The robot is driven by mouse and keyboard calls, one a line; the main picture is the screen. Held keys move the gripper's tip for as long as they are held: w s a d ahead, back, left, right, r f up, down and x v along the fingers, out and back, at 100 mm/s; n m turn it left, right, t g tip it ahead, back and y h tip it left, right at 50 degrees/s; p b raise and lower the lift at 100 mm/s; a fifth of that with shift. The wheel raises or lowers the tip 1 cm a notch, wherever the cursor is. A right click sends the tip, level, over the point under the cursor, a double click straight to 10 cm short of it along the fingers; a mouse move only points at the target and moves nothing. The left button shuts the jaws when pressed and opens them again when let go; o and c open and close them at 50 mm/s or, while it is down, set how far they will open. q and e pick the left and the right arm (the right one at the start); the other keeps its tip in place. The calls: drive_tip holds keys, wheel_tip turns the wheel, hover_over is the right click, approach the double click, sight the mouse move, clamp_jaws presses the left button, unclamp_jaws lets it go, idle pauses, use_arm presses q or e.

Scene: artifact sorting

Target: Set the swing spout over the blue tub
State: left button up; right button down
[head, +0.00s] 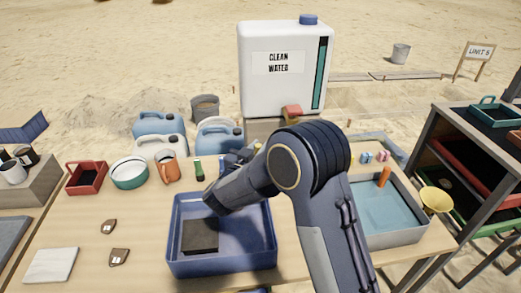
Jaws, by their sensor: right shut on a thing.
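The blue tub (222,262) stands at the table's front middle, with a dark square block (201,236) inside. The white clean-water tank (285,80) stands behind the table, with a red part (292,112) low on its front. My right arm reaches across the right part of the tub and hides the area below the tank. My right gripper (240,157) is partly hidden behind my arm, just beyond the tub's back edge. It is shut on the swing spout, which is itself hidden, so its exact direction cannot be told. My left gripper is not in view.
A grey basin (408,238) with water stands to the right, a yellow funnel (435,199) beside it.

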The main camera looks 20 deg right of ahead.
drive_tip(key=shift+w+a, duration=0.1)
drive_tip(key=shift+w, duration=0.05)
idle(0.3)
drive_tip(key=c, duration=1.3)
unclamp_jaws()
drive_tip(key=shift+c, duration=0.2)
drive_tip(key=b+v, duration=0.1)
drive_tip(key=v, duration=0.7)
drive_tip(key=shift+w, duration=0.1)
